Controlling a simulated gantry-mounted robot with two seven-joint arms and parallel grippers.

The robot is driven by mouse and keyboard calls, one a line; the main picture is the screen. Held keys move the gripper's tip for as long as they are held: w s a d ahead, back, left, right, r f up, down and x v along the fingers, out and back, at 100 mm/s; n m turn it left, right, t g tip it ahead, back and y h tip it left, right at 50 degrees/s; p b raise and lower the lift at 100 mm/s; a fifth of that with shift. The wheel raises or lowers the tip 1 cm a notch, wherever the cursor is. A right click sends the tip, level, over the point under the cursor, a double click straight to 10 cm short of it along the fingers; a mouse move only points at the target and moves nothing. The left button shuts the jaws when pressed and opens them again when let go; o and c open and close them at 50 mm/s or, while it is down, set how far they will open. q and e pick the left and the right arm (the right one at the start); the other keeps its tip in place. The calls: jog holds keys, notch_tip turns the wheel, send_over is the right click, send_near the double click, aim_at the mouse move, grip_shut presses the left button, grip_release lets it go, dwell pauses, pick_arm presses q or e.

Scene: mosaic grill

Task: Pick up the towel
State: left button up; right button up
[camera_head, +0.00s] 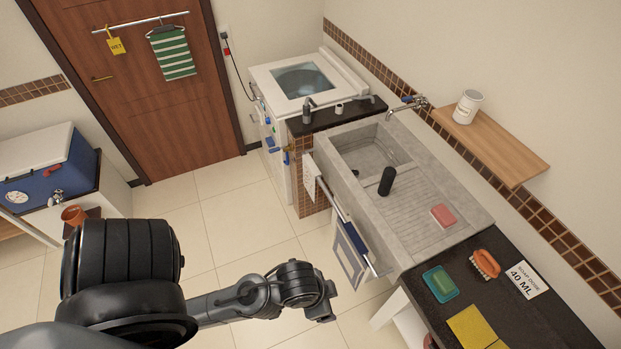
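Several cloths could be the towel. A green-and-white striped cloth (173,54) hangs from the rail on the brown door. A white cloth (310,176) and a blue-and-white cloth (350,252) hang on the metal bar along the front of the grey stone sink (463,217). My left arm comes in from the lower left, and its gripper end (325,308) is in front of the sink, just left of and below the blue-and-white cloth, apart from it in the picture. Its fingers are not clear enough to tell open from shut. My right gripper is not in view.
A dark counter (520,315) with a green soap dish (440,283), brush (485,264) and yellow cloth (470,326) is at the lower right. A black cylinder (387,181) and pink bar (443,215) are on the sink. The tiled floor (235,215) is open at left.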

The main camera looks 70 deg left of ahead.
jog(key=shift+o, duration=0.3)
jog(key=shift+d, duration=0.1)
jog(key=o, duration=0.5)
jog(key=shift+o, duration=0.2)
